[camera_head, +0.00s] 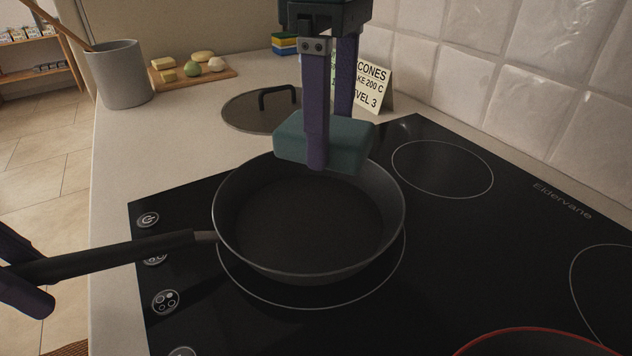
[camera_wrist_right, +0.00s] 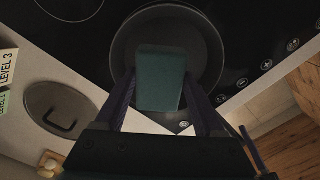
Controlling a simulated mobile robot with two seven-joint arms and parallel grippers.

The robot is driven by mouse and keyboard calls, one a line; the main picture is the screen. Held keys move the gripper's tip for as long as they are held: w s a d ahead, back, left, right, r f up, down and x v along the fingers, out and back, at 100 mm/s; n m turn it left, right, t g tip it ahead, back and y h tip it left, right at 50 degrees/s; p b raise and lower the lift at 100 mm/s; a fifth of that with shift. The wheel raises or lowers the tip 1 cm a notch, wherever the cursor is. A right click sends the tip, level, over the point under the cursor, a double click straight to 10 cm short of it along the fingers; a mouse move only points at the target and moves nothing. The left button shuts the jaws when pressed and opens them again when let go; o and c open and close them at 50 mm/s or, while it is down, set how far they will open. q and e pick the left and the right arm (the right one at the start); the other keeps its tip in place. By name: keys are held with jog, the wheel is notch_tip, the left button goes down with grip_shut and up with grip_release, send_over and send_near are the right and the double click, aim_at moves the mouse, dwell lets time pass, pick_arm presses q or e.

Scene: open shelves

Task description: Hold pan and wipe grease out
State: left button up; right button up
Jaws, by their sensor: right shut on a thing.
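A black frying pan (camera_head: 308,220) sits on the front-left ring of the hob, its handle (camera_head: 110,257) pointing left. It also shows in the right wrist view (camera_wrist_right: 208,50). My right gripper (camera_head: 328,150) points down, shut on a teal sponge (camera_head: 290,142), one finger on each side. The sponge is above the pan's far side, apparently clear of the pan floor; it fills the middle of the right wrist view (camera_wrist_right: 158,82). My left gripper (camera_head: 24,275) is at the handle's outer end, fingers either side of it; its grip cannot be made out. No grease is distinguishable inside the dark pan.
Behind the hob (camera_head: 470,230) lie a round lid (camera_head: 240,112), a recipe card (camera_head: 372,85), stacked sponges (camera_head: 285,43) and a board (camera_head: 175,76) with food. A grey utensil crock (camera_head: 120,75) stands back left. A red-rimmed pan (camera_head: 535,343) is at the front right.

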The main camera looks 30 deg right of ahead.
pick_arm(q)
jog(key=o, duration=0.4)
jog(key=v, duration=1.2)
jog(key=shift+a, duration=0.1)
